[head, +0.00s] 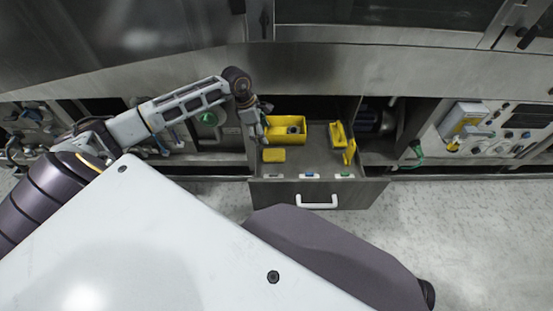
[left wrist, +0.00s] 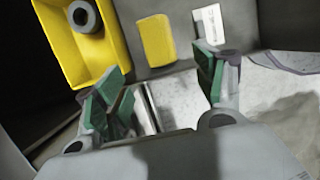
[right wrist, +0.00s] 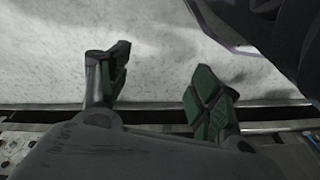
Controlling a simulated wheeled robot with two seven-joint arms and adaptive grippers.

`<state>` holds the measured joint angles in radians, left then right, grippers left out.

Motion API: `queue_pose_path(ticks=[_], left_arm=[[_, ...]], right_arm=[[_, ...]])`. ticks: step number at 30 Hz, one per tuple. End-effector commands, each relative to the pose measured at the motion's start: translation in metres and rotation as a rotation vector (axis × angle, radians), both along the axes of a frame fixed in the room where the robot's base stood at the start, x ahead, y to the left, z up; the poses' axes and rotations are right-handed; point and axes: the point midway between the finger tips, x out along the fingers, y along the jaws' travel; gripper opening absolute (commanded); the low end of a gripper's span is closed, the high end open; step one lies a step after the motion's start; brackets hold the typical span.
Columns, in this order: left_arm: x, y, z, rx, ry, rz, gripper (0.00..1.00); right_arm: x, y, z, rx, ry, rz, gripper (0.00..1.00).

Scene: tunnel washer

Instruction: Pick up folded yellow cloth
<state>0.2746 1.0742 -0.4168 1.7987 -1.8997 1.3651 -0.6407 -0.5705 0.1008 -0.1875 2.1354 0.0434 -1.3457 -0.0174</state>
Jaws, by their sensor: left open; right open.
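The folded yellow cloth (head: 274,155) is a small flat yellow rectangle in the front left of the open drawer (head: 318,168). It also shows in the left wrist view (left wrist: 156,41), ahead of my left gripper (left wrist: 162,85) and roughly between the lines of its fingers, not touching them. My left gripper is open and empty, with green pads. In the head view it hangs by the drawer's left side. My right gripper (right wrist: 160,82) is open and empty over the pale floor, away from the drawer; it is hidden in the head view.
A yellow bin (head: 286,122) with a dark ring-shaped item (left wrist: 85,17) stands behind the cloth. More yellow items (head: 338,133) are at the drawer's right. The drawer front has a white handle (head: 317,203) and small labels. Cabinet walls flank the drawer; open floor (head: 450,215) lies at the right.

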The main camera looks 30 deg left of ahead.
Motion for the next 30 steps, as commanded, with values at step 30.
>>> queue_pose_path(ticks=[30], left_arm=[[0.011,-0.018,-0.072,-0.004,0.001,0.002,0.70]], right_arm=[[0.006,0.004,0.019,0.019,-0.042,0.001,0.64]])
